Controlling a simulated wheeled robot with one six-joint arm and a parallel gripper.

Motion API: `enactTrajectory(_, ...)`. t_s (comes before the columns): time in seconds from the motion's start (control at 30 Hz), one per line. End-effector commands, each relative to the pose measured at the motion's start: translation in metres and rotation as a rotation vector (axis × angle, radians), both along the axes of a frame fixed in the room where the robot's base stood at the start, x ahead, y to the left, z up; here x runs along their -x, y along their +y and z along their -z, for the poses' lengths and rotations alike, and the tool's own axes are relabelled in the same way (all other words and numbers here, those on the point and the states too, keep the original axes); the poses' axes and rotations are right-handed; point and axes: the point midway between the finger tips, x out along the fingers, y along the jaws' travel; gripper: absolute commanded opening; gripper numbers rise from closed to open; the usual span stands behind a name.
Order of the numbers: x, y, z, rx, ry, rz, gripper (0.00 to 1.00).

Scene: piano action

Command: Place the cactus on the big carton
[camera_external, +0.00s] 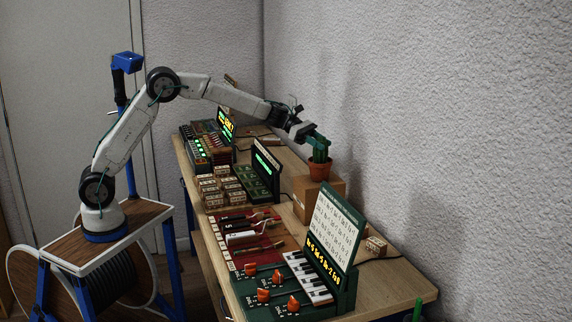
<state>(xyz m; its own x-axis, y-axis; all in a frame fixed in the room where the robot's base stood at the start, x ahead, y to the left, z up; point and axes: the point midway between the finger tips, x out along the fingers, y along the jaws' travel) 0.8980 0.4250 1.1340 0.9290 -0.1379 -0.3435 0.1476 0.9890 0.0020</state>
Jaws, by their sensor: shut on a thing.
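The cactus (320,155) is green and stands upright in a terracotta pot (320,171). My gripper (312,139) reaches it from the upper left and is shut on the cactus near its top. The big carton (318,191) is a brown box on the table near the wall, directly below the pot in the picture. The pot overlaps the carton's top in this view, and I cannot tell whether it touches it.
A piano device (312,275) with a tall text panel (335,228) stands in front of the carton. A green-screen device (262,178), small stacked boxes (221,190) and a red board (243,238) crowd the table (398,292). A small box (376,246) lies at right by the wall.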

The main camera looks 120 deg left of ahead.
Motion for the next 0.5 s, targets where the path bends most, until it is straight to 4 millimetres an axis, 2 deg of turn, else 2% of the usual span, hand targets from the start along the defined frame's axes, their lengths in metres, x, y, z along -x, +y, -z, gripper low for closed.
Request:
enactTrajectory(0.13, 0.0000, 0.0001, 0.0026, -0.001, -0.001, 0.000, 0.00)
enactTrajectory(0.17, 0.0000, 0.0000, 0.0034, 0.000, 0.000, 0.000, 0.41)
enactTrajectory(0.2, 0.0000, 0.0000, 0.0032, 0.000, 0.000, 0.000, 0.52)
enactTrajectory(0.23, 0.0000, 0.0000, 0.0032, 0.000, 0.000, 0.000, 0.57)
enactTrajectory(0.5, 0.0000, 0.0000, 0.0024, 0.000, 0.000, 0.000, 0.57)
